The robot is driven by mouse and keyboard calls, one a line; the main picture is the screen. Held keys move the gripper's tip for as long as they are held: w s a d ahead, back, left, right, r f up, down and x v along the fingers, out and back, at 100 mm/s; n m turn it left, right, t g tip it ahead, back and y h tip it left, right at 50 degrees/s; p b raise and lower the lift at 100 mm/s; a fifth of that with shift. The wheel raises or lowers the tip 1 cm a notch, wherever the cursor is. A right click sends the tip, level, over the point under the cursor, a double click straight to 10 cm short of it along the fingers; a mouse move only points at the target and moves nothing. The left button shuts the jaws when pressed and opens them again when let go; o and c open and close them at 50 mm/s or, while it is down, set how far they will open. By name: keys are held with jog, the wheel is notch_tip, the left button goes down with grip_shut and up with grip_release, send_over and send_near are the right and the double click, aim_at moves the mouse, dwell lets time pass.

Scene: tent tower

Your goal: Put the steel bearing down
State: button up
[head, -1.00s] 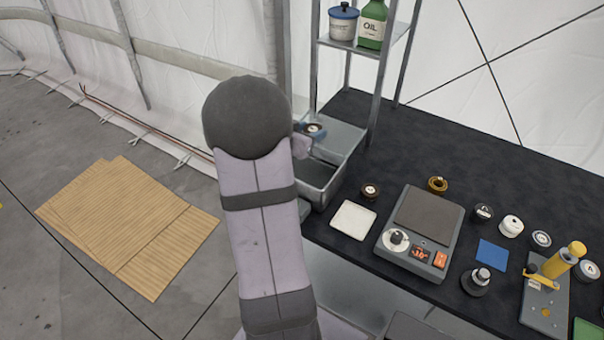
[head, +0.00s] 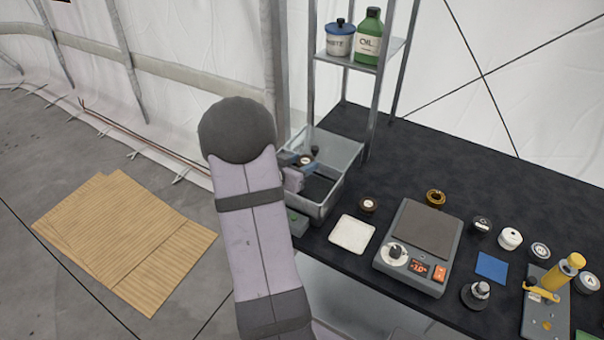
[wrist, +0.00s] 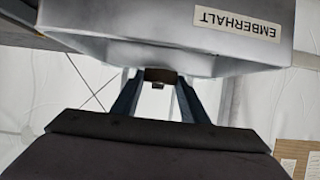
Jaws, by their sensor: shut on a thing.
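My gripper (head: 300,162) is shut on a small round dark piece with a pale centre, the steel bearing (head: 306,159). In the head view they are over the left part of a grey metal bin (head: 352,158) at the table's left end. My arm hides part of the bin's left side. In the wrist view the bearing (wrist: 160,75) shows dark between the two blue fingertips, close to the bin wall (wrist: 120,45) labelled EMBERHALT. I cannot tell whether the bearing touches the bin.
A metal shelf with an oil bottle (head: 368,42) and a jar (head: 340,40) stands behind the bin. The table's back is clear.

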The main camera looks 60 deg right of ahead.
jog(key=shift+f, duration=1.95)
jog(key=shift+f, duration=0.1)
jog(key=shift+f+b, duration=0.3)
jog(key=shift+f, duration=0.3)
jog(key=o, duration=1.2)
jog(key=shift+r, duration=0.1)
